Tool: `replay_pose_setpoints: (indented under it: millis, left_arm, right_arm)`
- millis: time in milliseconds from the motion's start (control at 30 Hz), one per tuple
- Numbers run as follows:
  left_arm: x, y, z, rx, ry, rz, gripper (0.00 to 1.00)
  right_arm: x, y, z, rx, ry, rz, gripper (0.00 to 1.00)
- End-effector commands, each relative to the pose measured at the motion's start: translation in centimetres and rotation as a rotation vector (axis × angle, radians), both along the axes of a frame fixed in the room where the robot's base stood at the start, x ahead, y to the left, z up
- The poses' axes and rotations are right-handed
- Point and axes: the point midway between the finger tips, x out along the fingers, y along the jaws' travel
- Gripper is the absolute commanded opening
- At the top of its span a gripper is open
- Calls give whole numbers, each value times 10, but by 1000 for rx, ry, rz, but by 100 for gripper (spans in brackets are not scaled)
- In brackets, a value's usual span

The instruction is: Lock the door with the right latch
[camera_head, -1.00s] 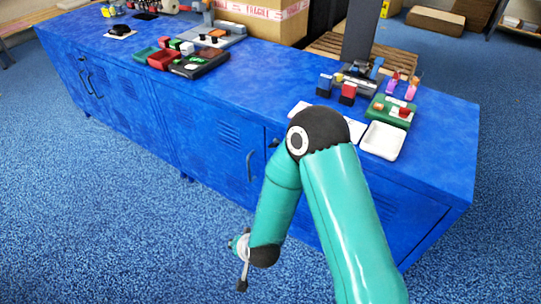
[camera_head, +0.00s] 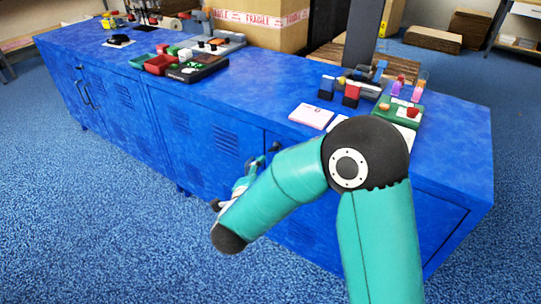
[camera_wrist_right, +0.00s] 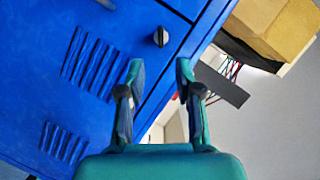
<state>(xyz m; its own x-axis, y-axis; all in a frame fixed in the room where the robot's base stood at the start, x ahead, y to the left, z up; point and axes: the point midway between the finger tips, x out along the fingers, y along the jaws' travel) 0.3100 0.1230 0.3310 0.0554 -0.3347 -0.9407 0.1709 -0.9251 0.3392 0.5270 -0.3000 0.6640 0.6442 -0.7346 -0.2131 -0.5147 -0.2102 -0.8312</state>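The blue cabinet (camera_head: 180,130) has a row of doors along its front. A small dark latch knob (camera_head: 274,147) sits near the top edge of the front, right of the middle. In the right wrist view a dark latch knob (camera_wrist_right: 161,37) stands on the blue door (camera_wrist_right: 95,75), just beyond my fingertips. My right gripper (camera_wrist_right: 158,72) is open and empty, its two fingers apart and not touching the knob. In the head view my right gripper (camera_head: 243,185) is in front of the cabinet, partly hidden behind my teal forearm. My left gripper is out of view.
Dark handles (camera_head: 86,92) stand on the left doors. The top carries a pink-and-white card (camera_head: 311,116), a green tray (camera_head: 398,112), small blocks and a dark tray (camera_head: 197,68). A large carton (camera_head: 262,25) stands behind. The blue floor (camera_head: 110,230) in front is clear.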

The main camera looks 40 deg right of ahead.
Motion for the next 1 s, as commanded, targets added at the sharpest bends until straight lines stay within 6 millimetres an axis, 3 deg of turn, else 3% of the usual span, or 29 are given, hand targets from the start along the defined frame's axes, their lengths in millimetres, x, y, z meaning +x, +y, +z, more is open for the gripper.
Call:
replay_pose_setpoints:
  millis: [200, 400, 900, 1000]
  left_arm:
    - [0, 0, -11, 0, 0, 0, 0]
    - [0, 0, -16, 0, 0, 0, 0]
    - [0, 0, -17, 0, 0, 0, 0]
    - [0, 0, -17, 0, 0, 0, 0]
  right_arm:
    - [31, -37, -13, 0, 1, -4, 34]
    - [52, -59, -19, 0, 1, 0, 34]
    - [63, -70, -21, -2, 2, 5, 34]
    - [63, -70, -21, -2, 2, 5, 19]
